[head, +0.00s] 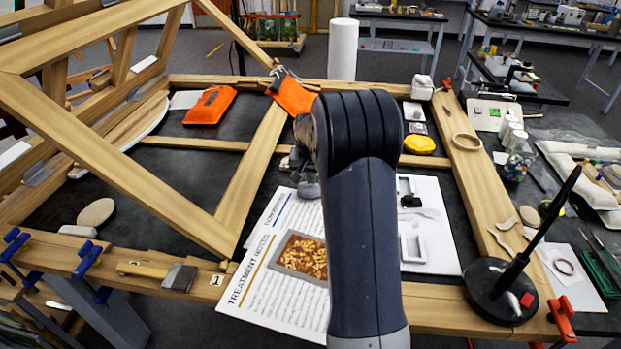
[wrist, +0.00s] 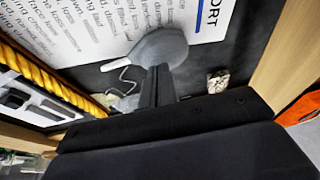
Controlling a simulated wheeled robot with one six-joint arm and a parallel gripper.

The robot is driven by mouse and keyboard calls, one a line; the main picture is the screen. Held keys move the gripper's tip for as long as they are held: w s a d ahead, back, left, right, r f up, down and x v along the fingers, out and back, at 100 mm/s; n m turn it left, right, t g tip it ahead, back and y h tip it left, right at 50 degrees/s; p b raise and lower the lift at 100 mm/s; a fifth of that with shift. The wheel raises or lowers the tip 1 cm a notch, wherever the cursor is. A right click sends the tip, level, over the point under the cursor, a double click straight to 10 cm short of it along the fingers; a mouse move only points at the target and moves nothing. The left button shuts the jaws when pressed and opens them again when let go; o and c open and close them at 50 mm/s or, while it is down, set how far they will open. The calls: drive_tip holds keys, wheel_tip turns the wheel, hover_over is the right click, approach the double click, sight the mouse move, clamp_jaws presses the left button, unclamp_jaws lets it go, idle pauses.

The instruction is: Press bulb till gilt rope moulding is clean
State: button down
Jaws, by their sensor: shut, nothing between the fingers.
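In the wrist view a grey rounded bulb (wrist: 160,46) with a pale nozzle pointing left lies by a printed sheet. My gripper (wrist: 157,72) has its dark fingers together, with nothing between them. Their tips overlap the bulb's near edge; I cannot tell whether they touch it. The gilt rope moulding (wrist: 55,85) runs diagonally at the left of the wrist view, apart from the fingers. The nozzle points towards its side. I cannot judge how clean the moulding is. In the head view my arm hides the moulding and most of the gripper.
Treatment notes (head: 262,287) lie on the dark bench left of my arm. A wooden frame (head: 115,150) leans at the left. An orange pouch (head: 210,105) and a yellow item (head: 419,145) lie behind. A black stand (head: 500,290) rises at the right. A small rough fragment (wrist: 218,80) lies right of the fingers.

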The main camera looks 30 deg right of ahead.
drive_tip(key=b+v, duration=0.1)
drive_tip(key=v, duration=1)
drive_tip(key=shift+d+r, duration=0.2)
drive_tip(key=shift+r, duration=0.05)
drive_tip(key=shift+w, duration=0.1)
idle(0.5)
